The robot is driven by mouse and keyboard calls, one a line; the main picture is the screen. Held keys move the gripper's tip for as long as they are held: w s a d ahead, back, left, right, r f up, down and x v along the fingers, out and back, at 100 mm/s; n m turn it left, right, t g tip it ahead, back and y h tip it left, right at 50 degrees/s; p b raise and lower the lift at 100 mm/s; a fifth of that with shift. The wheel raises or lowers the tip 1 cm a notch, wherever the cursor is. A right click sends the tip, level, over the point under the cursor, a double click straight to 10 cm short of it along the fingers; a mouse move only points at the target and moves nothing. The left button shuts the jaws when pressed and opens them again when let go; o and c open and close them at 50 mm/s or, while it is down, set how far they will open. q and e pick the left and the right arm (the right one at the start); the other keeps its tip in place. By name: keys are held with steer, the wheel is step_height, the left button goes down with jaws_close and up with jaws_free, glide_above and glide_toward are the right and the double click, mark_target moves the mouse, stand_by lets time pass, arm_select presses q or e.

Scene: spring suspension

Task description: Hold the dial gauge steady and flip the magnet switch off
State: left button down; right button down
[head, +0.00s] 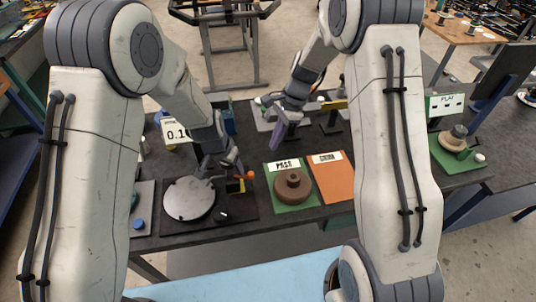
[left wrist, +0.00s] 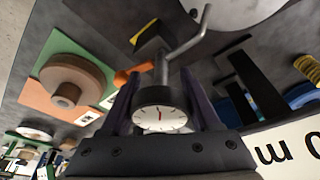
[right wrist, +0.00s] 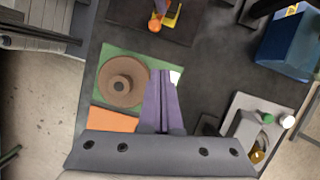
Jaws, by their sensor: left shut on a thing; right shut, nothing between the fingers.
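The dial gauge (left wrist: 160,119), with a white round face and a red needle, sits between the purple fingers of my left gripper (left wrist: 160,95), which is shut on it. A grey post and rod stand behind it. The magnet base is black and yellow (head: 237,186), beside a round grey plate (head: 189,198). Its orange switch lever (head: 250,175) also shows in the left wrist view (left wrist: 130,75) and the right wrist view (right wrist: 155,24). My right gripper (head: 276,147) is shut and empty, above the table to the right of the base and apart from the switch.
A brown stepped disc (head: 292,186) lies on a green mat, next to an orange mat (head: 333,176). A blue bin (right wrist: 288,42) and a grey tray with small parts (right wrist: 252,125) stand nearby. A white number sign (head: 176,132) stands behind my left gripper.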

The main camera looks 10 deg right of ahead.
mark_target(251, 173)
steer(key=shift+v, duration=1.2)
steer(key=c, duration=0.9)
jaws_free()
steer(key=shift+a, duration=0.15)
steer(key=shift+o, duration=1)
steer(key=s+a+m, duration=0.2)
steer(key=s+a+t, duration=0.1)
steer(key=shift+s+a+r+m+y, duration=0.2)
steer(key=shift+s+r+m+y, duration=0.1)
steer(key=shift+r+m, duration=0.1)
steer(key=x, duration=1.2)
steer(key=shift+a, duration=0.15)
